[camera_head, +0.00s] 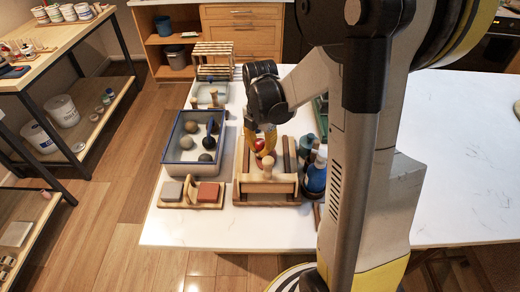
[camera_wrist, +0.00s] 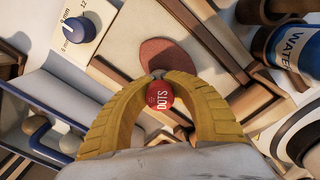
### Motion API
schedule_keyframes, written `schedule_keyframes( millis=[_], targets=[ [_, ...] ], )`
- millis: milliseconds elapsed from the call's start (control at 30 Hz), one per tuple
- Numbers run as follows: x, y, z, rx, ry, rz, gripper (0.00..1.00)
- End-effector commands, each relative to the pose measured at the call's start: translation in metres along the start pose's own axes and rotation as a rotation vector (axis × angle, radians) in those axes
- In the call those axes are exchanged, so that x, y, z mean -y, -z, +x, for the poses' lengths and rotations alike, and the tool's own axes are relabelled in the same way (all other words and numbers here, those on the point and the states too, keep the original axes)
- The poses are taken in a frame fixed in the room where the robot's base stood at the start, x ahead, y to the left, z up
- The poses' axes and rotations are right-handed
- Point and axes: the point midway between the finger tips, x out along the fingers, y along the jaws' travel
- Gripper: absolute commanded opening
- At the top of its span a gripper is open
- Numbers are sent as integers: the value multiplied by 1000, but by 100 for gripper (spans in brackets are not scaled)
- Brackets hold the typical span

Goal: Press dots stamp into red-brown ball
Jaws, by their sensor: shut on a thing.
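My gripper (camera_wrist: 160,84) has yellow fingers and is shut on the red stamp (camera_wrist: 159,97), whose top reads "DOTS". In the head view the gripper (camera_head: 264,140) holds the red stamp (camera_head: 260,145) above the wooden frame. A red-brown round piece of clay (camera_wrist: 166,54) lies on a pale board just beyond the fingertips in the wrist view. It looks flat and disc-like there, and the fingertips overlap its near edge. Whether the stamp's face touches the clay is hidden.
A wooden frame (camera_head: 252,188) surrounds the work spot. Left of it stands a blue-rimmed tray (camera_head: 183,163) with grey balls. A water bottle (camera_wrist: 296,46) stands close on the right.

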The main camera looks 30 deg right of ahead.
Motion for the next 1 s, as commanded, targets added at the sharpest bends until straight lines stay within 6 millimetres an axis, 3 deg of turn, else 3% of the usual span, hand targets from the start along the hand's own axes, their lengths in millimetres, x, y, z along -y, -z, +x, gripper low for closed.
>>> schedule_keyframes(
  millis=[533,1000],
  targets=[
    [0,0,-51,0,0,0,0],
    [0,0,-53,0,0,0,0]
  ],
)
